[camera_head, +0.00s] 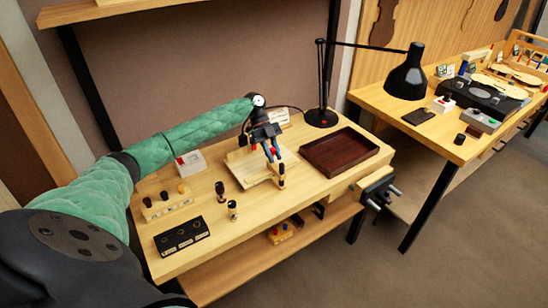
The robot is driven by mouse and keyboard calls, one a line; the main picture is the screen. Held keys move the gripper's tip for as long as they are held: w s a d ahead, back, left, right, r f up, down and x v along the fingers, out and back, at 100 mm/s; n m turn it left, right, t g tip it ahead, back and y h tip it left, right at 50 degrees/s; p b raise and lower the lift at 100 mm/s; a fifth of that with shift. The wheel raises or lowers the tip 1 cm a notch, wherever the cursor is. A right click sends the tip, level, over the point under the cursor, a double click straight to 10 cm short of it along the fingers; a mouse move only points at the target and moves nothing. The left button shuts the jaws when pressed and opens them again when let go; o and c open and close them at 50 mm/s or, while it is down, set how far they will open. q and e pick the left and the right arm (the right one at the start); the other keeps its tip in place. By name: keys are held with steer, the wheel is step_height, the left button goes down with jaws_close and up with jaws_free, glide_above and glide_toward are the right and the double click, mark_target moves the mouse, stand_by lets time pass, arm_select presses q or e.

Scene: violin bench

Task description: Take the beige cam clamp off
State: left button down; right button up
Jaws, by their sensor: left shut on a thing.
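My left gripper (272,154) reaches in from the left over the bench and is shut at a pale wooden workpiece (250,168). An upright beige cam clamp with dark parts (282,176) stands at the workpiece's right edge, directly under the fingertips. The fingers and small red and blue parts overlap there, so the exact grip is hard to see. Whether the clamp still touches the workpiece cannot be told. My right gripper is out of view.
A brown tray (340,152) lies right of the workpiece, with a black lamp (321,117) behind it. A black holder (181,236) and small upright tools (220,190) stand at the front left. A vise (380,190) is on the right edge.

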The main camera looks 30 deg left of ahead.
arm_select(q)
steer(key=shift+w+a+r, duration=0.1)
steer(key=shift+r, duration=0.05)
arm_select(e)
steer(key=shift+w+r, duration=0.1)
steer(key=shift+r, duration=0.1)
arm_select(q)
steer(key=c, duration=1.3)
jaws_free()
steer(key=shift+a, duration=0.15)
steer(key=b+v, duration=0.3)
steer(key=v, duration=0.4)
steer(key=shift+w+a+r, duration=0.1)
steer(key=shift+a+r, duration=0.05)
steer(key=shift+r, duration=0.05)
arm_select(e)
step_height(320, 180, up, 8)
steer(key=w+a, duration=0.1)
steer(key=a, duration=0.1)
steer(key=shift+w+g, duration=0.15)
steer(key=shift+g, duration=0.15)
